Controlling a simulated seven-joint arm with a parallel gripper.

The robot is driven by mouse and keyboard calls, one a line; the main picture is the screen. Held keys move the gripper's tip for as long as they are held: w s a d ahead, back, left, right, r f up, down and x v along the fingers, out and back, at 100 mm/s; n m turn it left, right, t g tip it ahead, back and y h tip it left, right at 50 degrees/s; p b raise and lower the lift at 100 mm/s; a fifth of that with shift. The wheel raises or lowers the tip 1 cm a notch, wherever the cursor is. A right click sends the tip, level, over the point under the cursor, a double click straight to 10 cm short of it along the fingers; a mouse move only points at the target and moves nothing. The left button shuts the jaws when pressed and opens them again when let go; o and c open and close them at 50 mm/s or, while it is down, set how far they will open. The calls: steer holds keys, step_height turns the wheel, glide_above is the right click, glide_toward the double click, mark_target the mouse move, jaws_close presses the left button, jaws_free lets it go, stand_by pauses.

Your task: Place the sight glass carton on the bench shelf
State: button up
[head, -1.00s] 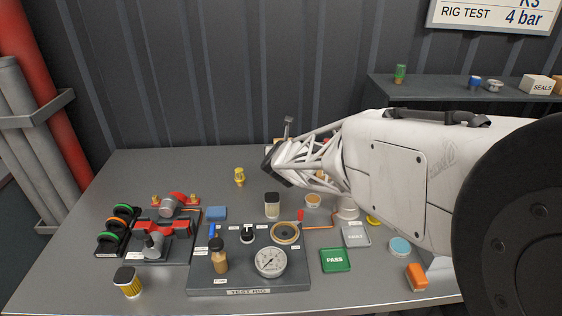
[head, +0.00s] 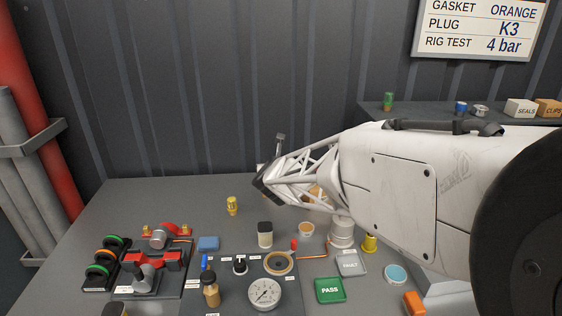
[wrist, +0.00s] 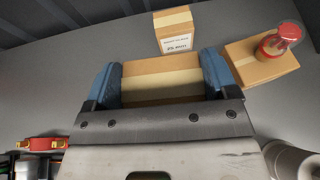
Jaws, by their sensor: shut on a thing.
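In the wrist view my gripper (wrist: 160,68) has its blue fingers closed on the two sides of a tan carton (wrist: 160,88) with a pale tape strip. No label shows on this carton, so I cannot read whether it is the sight glass carton. A smaller tan carton (wrist: 175,32) with a white label, too blurred to read surely, stands just beyond it. In the head view my gripper (head: 268,185) is low over the back of the bench, and the arm hides most of the held carton. The bench shelf (head: 375,117) is at the back right.
The shelf holds a green item (head: 388,101), a blue item (head: 461,107), a SEALS box (head: 520,108) and a CLIPS box (head: 547,107). A red-topped jar (wrist: 278,42) stands on another carton (wrist: 258,72), right of my gripper. The bench's back left is clear.

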steer(key=shift+r, duration=0.15)
step_height(320, 180, up, 30)
steer(key=s+d+m+g+h, duration=0.1)
steer(key=d+m+g+h, duration=0.55)
steer(key=d, duration=4.15)
steer(key=shift+a+f+m+t+h, duration=0.15)
steer(key=shift+f+m+t+h, duration=0.55)
steer(key=shift+f, duration=0.55)
steer(key=shift+a+f+m+t+h, duration=0.1)
steer(key=shift+f+m+t+h, duration=0.55)
steer(key=shift+f, duration=0.6)
steer(key=w+d, duration=0.3)
steer(key=w, duration=0.4)
steer(key=w+d+f, duration=0.1)
steer(key=w+d, duration=0.2)
steer(key=w, duration=0.4)
steer(key=shift+w+d+f, duration=0.2)
steer(key=shift+d+f, duration=0.05)
steer(key=shift+d, duration=0.15)
